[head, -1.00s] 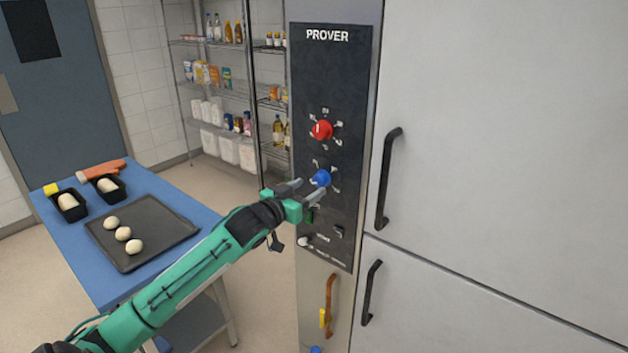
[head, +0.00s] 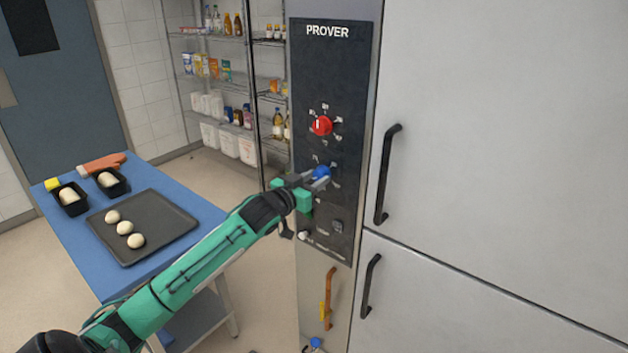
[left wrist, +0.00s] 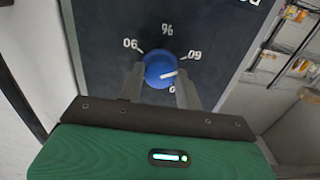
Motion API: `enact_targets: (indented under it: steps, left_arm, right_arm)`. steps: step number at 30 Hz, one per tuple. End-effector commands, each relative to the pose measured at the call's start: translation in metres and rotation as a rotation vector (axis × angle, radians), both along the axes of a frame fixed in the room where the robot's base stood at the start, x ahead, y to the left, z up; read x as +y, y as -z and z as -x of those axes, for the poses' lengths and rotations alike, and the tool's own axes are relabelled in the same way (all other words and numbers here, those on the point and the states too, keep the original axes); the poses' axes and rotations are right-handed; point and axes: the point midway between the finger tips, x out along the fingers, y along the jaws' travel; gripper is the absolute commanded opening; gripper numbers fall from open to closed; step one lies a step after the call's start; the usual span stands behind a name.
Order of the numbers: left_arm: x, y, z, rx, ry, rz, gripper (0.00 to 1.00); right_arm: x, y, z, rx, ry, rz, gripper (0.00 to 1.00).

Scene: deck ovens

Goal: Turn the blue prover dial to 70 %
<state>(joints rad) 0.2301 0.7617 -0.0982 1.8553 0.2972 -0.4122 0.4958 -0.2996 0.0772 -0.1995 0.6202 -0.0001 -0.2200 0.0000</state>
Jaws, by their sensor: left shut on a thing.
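The blue prover dial (head: 321,173) is on the black panel below the red dial. My left gripper (head: 314,178) is shut on it, one finger on each side. In the left wrist view, the blue dial (left wrist: 160,70) sits between the fingertips. Its white pointer line points right, just below a label that reads 60 when turned upright. A 90 label is at upper left; another label below the dial is partly hidden by a finger. My right gripper is out of view.
The red dial (head: 321,125) is just above. Black door handles (head: 386,174) stand out to the right. A blue table (head: 181,184) with a dark tray (head: 165,222) of dough balls is at left. Wire shelves (head: 221,85) stand behind.

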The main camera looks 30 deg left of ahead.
Motion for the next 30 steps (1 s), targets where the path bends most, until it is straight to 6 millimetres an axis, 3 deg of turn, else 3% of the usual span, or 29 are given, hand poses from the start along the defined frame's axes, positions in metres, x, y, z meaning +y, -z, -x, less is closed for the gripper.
enact_targets:
  steps: [11,30]
  left_arm:
    - [-0.0002,0.0001,0.0001,-0.007,0.001,-0.1,0.12]
    - [0.0,0.0001,0.0001,-0.052,0.001,-0.67,0.12]
  right_arm:
    - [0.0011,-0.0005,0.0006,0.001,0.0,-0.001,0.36]
    - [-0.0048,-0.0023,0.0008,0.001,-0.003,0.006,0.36]
